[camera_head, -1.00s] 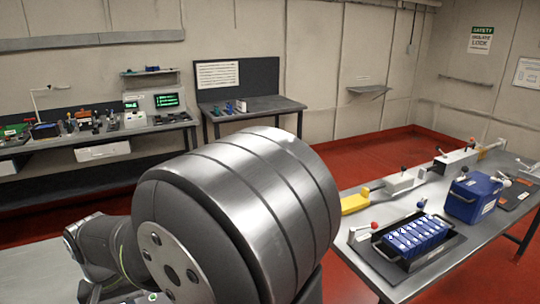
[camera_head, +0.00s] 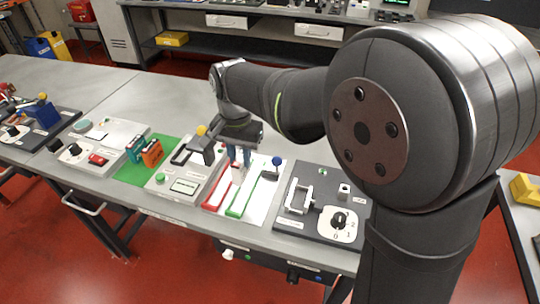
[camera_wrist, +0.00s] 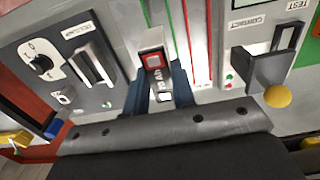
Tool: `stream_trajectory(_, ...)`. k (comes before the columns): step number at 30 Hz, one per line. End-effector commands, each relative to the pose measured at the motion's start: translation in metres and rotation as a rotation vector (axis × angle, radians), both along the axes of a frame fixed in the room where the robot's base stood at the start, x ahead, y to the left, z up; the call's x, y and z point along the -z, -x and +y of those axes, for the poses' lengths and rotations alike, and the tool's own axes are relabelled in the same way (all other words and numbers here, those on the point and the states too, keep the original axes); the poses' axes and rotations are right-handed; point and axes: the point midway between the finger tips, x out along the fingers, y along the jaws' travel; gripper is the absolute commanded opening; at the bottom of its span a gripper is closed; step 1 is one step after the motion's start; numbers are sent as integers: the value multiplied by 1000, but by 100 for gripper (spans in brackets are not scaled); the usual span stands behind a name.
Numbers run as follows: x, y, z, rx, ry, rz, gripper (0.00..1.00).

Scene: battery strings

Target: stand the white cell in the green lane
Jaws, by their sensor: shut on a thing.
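The white cell (camera_wrist: 153,70), with a red square on its face, is in my gripper in the wrist view. My gripper (camera_wrist: 161,95) is shut on it, with a blue finger on each side. The green lane (camera_wrist: 171,30) runs away from the cell, which lines up between its green edges in that view. In the head view my gripper (camera_head: 240,156) points down over the far end of the white lane board, near the green lane (camera_head: 240,205). The cell is mostly hidden there, and I cannot tell whether its base touches the board.
The red lane (camera_head: 217,196) lies left of the green lane in the head view. A blue-knobbed lever (camera_head: 277,161) stands close on the right, beside a dark switch panel (camera_head: 320,225). A yellow-knobbed contact tester (camera_head: 201,131) stands on the left, near orange and teal blocks (camera_head: 146,150).

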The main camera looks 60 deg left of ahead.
Motion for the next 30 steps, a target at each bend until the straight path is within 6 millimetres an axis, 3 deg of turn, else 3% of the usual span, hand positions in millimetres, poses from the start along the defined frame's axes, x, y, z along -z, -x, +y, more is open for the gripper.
stream_trajectory(14,2,4,2,1,0,0,1)
stream_trajectory(30,50,4,2,1,1,0,1)
